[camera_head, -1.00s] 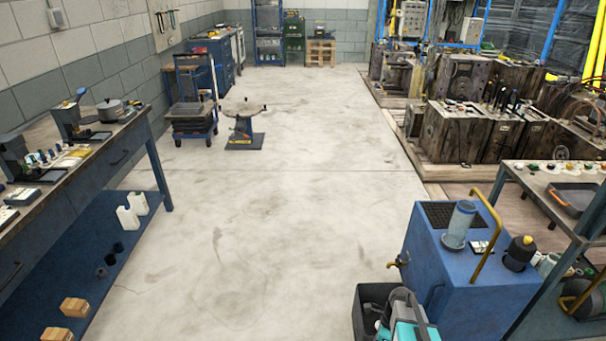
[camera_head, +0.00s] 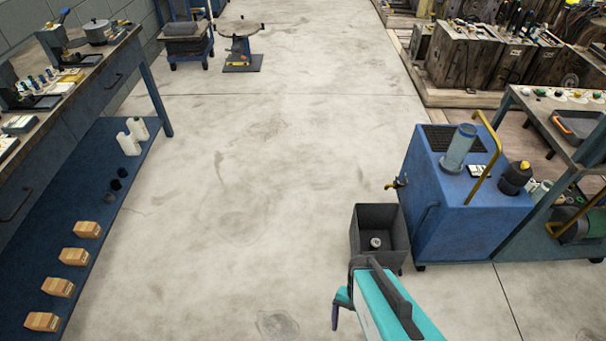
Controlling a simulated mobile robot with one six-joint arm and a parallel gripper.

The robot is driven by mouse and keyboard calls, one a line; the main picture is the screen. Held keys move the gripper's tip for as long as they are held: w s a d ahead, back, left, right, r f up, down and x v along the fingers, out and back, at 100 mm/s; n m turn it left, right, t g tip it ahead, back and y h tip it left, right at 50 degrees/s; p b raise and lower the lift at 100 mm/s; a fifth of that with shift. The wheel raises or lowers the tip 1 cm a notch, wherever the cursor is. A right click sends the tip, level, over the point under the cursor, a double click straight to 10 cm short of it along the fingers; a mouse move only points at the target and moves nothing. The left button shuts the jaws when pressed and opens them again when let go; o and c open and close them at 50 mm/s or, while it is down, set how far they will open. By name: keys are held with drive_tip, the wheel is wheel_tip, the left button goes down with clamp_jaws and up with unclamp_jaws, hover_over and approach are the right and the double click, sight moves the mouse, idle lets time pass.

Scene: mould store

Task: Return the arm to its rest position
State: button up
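My arm (camera_head: 388,303), a teal link with dark grey parts, reaches in from the bottom edge right of centre. At its left, a small teal piece with a dark tip, which looks like my gripper (camera_head: 337,312), hangs over bare floor. Its fingers are too small and edge-on to show whether they are open. I see nothing clearly held. The arm's upper end overlaps the near edge of a dark grey open bin (camera_head: 398,243) in the picture; I cannot tell whether they touch.
A small round object (camera_head: 376,243) lies in the bin. A blue wheeled tank unit (camera_head: 425,190) stands right of it, beside a workbench (camera_head: 540,115). A long bench (camera_head: 75,110) with boxes on its lower shelf (camera_head: 85,200) lines the left. The floor between is clear.

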drive_tip(key=shift+d+r+n, duration=0.1)
drive_tip(key=shift+d+n, duration=0.05)
drive_tip(key=shift+n, duration=1.35)
drive_tip(key=shift+d+r+n, duration=0.1)
drive_tip(key=shift+d+n, duration=0.05)
drive_tip(key=shift+n, duration=1.35)
